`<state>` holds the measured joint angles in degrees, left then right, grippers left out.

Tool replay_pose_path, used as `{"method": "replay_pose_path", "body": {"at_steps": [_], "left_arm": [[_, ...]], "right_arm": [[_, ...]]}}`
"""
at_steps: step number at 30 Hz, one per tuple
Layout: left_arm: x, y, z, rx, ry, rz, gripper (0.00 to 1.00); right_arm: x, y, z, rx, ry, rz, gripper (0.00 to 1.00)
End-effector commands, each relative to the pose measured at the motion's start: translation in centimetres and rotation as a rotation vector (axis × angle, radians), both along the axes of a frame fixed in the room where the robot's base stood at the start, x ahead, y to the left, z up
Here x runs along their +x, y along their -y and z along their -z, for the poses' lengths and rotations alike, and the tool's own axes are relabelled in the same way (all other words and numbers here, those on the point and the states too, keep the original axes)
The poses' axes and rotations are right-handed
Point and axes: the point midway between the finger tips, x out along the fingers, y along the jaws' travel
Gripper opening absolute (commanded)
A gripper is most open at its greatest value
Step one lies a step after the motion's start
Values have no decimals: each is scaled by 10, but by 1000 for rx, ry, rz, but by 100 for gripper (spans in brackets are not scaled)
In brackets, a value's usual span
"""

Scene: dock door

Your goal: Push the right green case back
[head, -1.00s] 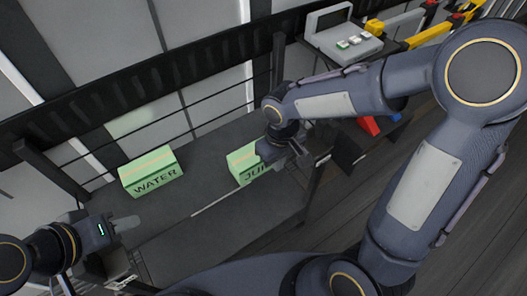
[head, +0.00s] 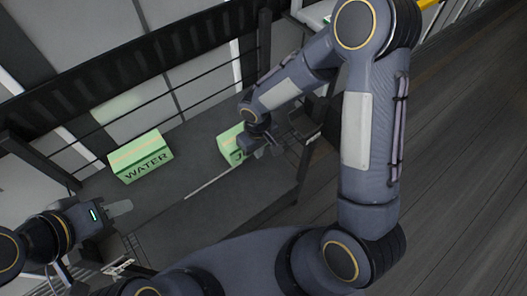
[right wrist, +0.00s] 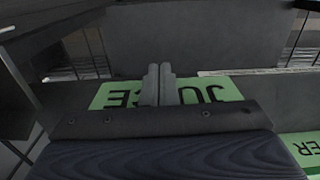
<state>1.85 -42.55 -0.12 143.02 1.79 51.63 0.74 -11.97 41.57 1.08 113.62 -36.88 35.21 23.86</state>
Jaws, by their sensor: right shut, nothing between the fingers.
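The right green case, marked JUICE (head: 229,146), sits on the dark shelf (head: 190,190). My right arm hides its right part in the head view. In the right wrist view its green lettered face (right wrist: 205,93) appears upside down, partly behind my gripper. My right gripper (right wrist: 160,70) is shut and empty, its fingers together in front of that face. I cannot tell whether they touch it. The left green case, marked WATER (head: 140,157), stands on the same shelf. My left gripper (head: 118,208) is at the shelf's front left, away from both cases; its jaw gap is unclear.
A dark rail (head: 120,73) and thin bars run behind the shelf. Dark posts stand at its ends. A bare gap of shelf lies between the two cases. Dark plank floor (head: 460,170) is open at the right.

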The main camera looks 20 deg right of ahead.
Motion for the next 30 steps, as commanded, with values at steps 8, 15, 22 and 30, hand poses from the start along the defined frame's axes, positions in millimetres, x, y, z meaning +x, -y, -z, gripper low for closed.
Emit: {"method": "replay_pose_path", "body": {"at_steps": [8,15,22,30], "left_arm": [[0,0,0,0,0,0,36],[0,0,3,0,0,0,36],[0,0,12,0,0,0,36],[0,0,17,0,0,0,36]], "right_arm": [[2,-1,0,0,0,0,0],[16,-6,2,-1,3,-1,0],[73,-29,2,1,5,-1,0],[122,-48,1,-1,1,0,0]]}}
